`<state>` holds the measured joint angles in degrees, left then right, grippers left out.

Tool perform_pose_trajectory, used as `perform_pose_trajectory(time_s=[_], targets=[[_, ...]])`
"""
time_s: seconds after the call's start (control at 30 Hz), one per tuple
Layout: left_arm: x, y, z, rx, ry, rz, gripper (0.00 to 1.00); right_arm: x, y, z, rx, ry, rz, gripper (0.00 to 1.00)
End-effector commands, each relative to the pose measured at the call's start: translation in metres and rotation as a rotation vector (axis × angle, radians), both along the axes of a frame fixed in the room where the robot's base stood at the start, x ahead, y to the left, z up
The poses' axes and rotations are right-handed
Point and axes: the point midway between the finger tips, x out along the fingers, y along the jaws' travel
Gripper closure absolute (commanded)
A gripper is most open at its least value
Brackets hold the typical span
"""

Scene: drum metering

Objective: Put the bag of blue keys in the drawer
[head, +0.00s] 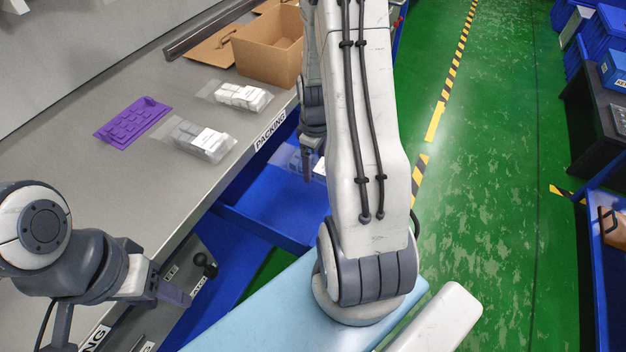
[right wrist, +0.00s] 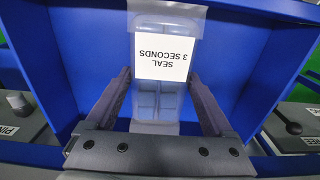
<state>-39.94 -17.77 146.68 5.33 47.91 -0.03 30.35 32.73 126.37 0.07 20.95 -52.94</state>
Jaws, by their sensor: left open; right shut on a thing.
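My right gripper (right wrist: 158,76) is shut on a clear bag of blue keys (right wrist: 158,100), with one finger on each side. The bag has a white label reading "SEAL 3 SECONDS", upside down in the right wrist view. It is over the open blue drawer (right wrist: 85,45); whether it touches the floor of the drawer I cannot tell. In the head view the bag (head: 287,157) shows beside my right gripper (head: 312,168), partly hidden by my arm, over the drawer (head: 262,226) below the bench edge. My left gripper (head: 190,292) is open and empty, near a black knob on the bench front.
On the steel bench (head: 110,180) lie two bags of white keys (head: 243,96) (head: 200,139) and a purple key tray (head: 132,120). A cardboard box (head: 267,50) stands at the back. Black knobs (head: 205,262) stick out from the bench front. Green floor lies to the right.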

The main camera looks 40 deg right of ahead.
Motion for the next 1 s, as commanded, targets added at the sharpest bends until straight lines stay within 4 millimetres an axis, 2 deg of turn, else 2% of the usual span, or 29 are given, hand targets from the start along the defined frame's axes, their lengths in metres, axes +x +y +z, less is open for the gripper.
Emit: perform_pose_trajectory(time_s=[0.03,0.1,0.27,0.5,0.93,0.97,1.0], targets=[[0.000,0.000,-0.002,0.000,0.000,0.000,0.50,-0.001,0.001,-0.012,0.002,0.003,0.000,0.81],[0.000,0.000,-0.003,0.000,0.000,0.000,0.50,0.000,0.000,-0.022,0.001,0.002,0.000,0.81],[0.000,0.000,-0.004,0.000,0.000,0.000,0.50,0.000,0.000,-0.034,0.000,0.000,0.000,0.81],[0.000,0.000,-0.007,0.000,0.000,0.000,0.50,0.000,0.000,-0.066,0.000,0.000,-0.001,0.81],[0.000,0.000,-0.010,0.000,0.000,0.000,0.50,0.000,0.000,-0.073,-0.001,-0.001,-0.001,0.81],[0.000,0.000,-0.009,0.000,0.000,0.000,0.50,0.000,0.000,-0.072,-0.001,-0.001,-0.001,0.02],[0.000,0.000,-0.009,0.000,0.000,0.000,0.50,0.000,0.000,-0.072,-0.001,-0.001,-0.001,0.00]])
